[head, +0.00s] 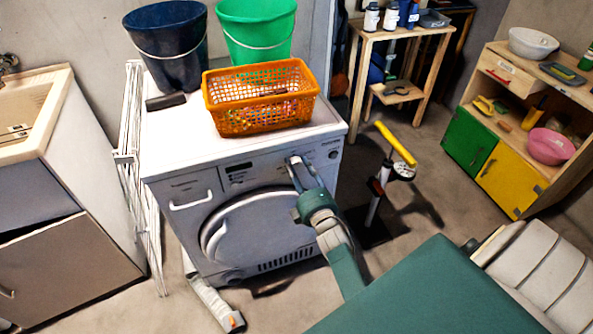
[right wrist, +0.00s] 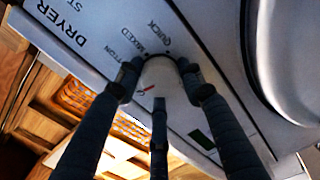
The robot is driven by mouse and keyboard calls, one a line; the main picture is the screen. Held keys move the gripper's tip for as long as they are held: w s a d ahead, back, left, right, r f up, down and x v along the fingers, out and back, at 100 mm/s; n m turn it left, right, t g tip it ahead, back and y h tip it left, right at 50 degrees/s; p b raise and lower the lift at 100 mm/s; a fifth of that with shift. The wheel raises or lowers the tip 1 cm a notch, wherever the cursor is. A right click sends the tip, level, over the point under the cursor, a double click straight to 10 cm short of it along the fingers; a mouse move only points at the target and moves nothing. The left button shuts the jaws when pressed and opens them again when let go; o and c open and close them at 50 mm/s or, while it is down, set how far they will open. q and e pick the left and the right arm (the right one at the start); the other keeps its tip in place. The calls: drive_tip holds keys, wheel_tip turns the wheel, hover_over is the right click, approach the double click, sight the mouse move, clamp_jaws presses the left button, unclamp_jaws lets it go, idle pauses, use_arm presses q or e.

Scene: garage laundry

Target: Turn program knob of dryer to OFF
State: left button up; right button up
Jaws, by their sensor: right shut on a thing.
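The white dryer (head: 212,170) stands against the wall with its round door facing me. My right gripper (head: 297,162) reaches its control panel from the lower right. In the right wrist view my right gripper (right wrist: 157,78) has its dark fingers closed around the pale round program knob (right wrist: 160,72). A red mark shows on the knob. Printed words beside it read "QUICK", "MIXED" and, partly hidden, what looks like "COTTON"; "DRYER" is printed farther left. I cannot see an OFF label. In the head view the fingers largely cover the knob. My left gripper is not in view.
On the dryer stand an orange basket (head: 262,118), a dark blue bucket (head: 168,50) and a green bucket (head: 257,38). A folded white drying rack (head: 135,170) is at its left. A yellow-handled tool (head: 396,143) stands upright at its right. Floor beyond that is partly clear.

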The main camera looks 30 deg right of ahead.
drive_tip(key=shift+s+d+f+n, duration=0.2)
drive_tip(key=shift+d+f+n, duration=0.05)
drive_tip(key=shift+f+n, duration=0.15)
drive_tip(key=shift+d+r, duration=0.1)
drive_tip(key=o, duration=1.2)
drive_tip(key=shift+c, duration=0.2)
drive_tip(key=shift+d+r, duration=0.1)
drive_tip(key=shift+d, duration=0.05)
drive_tip(key=shift+r, duration=0.1)
drive_tip(key=shift+a, duration=0.25)
drive_tip(key=v, duration=1.2)
